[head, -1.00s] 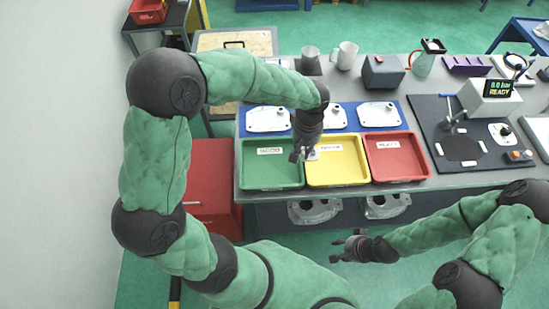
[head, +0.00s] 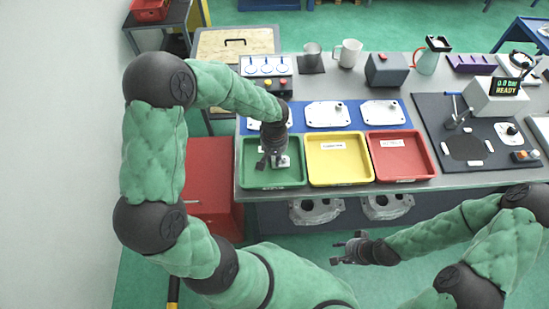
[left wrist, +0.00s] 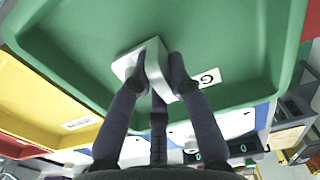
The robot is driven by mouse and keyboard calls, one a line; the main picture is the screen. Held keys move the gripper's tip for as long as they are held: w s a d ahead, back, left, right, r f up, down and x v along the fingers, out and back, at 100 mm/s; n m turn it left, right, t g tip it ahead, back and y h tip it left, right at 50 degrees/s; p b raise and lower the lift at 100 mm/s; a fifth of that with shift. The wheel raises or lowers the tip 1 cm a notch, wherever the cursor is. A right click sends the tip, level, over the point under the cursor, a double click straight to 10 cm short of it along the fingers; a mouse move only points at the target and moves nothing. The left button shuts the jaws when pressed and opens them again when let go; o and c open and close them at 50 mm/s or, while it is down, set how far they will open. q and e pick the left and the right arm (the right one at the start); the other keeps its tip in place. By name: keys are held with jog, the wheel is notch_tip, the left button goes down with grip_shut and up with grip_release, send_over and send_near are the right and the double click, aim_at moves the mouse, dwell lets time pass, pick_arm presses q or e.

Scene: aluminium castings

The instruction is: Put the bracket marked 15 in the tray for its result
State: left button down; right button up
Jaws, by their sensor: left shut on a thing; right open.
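My left gripper (head: 268,163) is over the green tray (head: 244,178), shut on a small pale grey bracket (head: 284,161). In the left wrist view the bracket (left wrist: 128,66) sits tilted between the fingers (left wrist: 160,75), over the green tray floor. I cannot tell whether it touches the floor, and no number on it is readable. The yellow tray (head: 338,182) and red tray (head: 402,177) stand to the right, both empty. My right gripper (head: 345,248) is open and empty, in front of the bench.
Behind the trays, white plates (head: 328,114) lie on a blue mat (head: 350,122). At right is a black mat with a gauge reading READY (head: 507,86). Castings (head: 316,210) are below the bench.

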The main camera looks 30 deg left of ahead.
pick_arm(q)
jog(key=shift+f, duration=0.2)
jog(key=shift+f, duration=0.2)
jog(key=c, duration=1.2)
grip_release()
jog(key=shift+r, duration=0.1)
jog(key=shift+r, duration=0.4)
notch_tip(320, 180, up, 12)
jog(key=p, duration=0.3)
jog(key=shift+f, duration=0.25)
